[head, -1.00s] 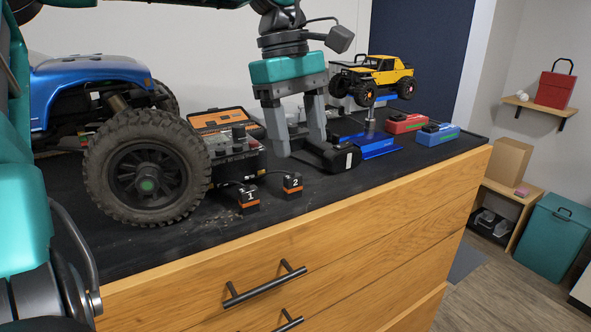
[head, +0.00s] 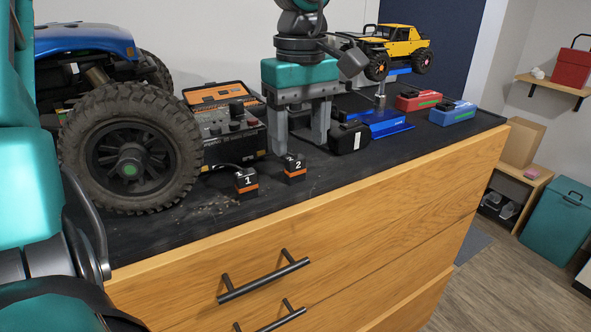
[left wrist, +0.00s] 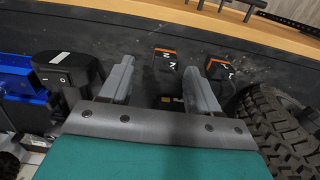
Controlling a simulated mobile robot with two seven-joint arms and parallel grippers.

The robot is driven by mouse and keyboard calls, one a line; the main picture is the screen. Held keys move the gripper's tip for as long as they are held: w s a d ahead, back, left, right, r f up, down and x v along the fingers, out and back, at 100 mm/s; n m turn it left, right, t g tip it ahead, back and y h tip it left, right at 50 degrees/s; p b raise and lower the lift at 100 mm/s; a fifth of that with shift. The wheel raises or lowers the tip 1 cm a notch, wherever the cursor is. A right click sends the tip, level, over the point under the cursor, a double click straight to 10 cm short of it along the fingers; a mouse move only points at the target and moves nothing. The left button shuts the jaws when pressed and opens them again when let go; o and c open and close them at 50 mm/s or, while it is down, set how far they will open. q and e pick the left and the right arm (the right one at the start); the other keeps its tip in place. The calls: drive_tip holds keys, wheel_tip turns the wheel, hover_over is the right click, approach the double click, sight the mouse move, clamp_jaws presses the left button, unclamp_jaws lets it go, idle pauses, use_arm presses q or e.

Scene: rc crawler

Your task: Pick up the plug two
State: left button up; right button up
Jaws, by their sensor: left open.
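Plug two (head: 294,169) is a small black block with an orange band and a white 2, standing on the dark bench top. It also shows in the left wrist view (left wrist: 165,62). My left gripper (head: 299,150) is open and empty, fingers pointing down, just behind and above plug two. In the left wrist view, plug two appears between the lines of the two fingers (left wrist: 169,72), with no visible contact. Plug one (head: 246,182), a similar block, stands left of plug two; in the left wrist view it is near the right finger (left wrist: 226,74). My right gripper is not in view.
A large wheel (head: 130,168) of a blue crawler stands left of the plugs. A control box (head: 225,135) is behind them. A black switch (head: 349,138) and blue stand (head: 390,125) are right of my gripper. The bench's front edge is clear.

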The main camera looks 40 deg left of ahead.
sight(295, 158)
use_arm(q)
drive_tip(key=f, duration=0.4)
drive_tip(key=shift+s+a, duration=0.15)
drive_tip(key=shift+s, duration=0.2)
drive_tip(key=shift+f, duration=0.45)
drive_tip(key=shift+c, duration=0.4)
drive_tip(key=c, duration=1)
